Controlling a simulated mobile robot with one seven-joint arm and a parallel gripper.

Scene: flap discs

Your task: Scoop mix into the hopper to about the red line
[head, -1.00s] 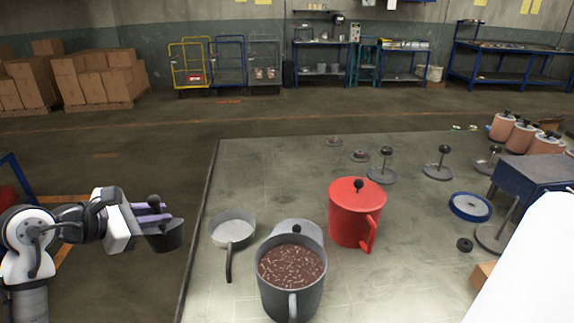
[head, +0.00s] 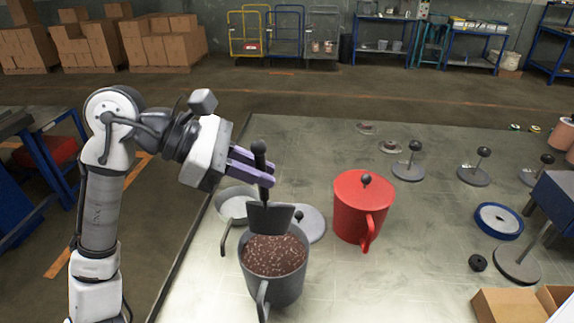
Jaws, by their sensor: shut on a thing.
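My gripper (head: 256,168) is shut on the black handle of a dark grey scoop (head: 270,217). The scoop hangs upright at the far side of a grey bucket (head: 268,287), its lower edge overlapping the rim and mix; I cannot tell whether it touches the mix. The brown, speckled mix (head: 275,256) fills the bucket close to its rim. A red lidded pot (head: 360,210) with a side handle stands right of the bucket. I cannot make out a hopper with a red line for certain.
A pale pan (head: 233,206) and a grey lid (head: 310,223) lie behind the bucket. Knobbed discs (head: 408,169), a blue ring (head: 499,221), a blue machine (head: 553,207) and an open carton (head: 508,306) are on the right.

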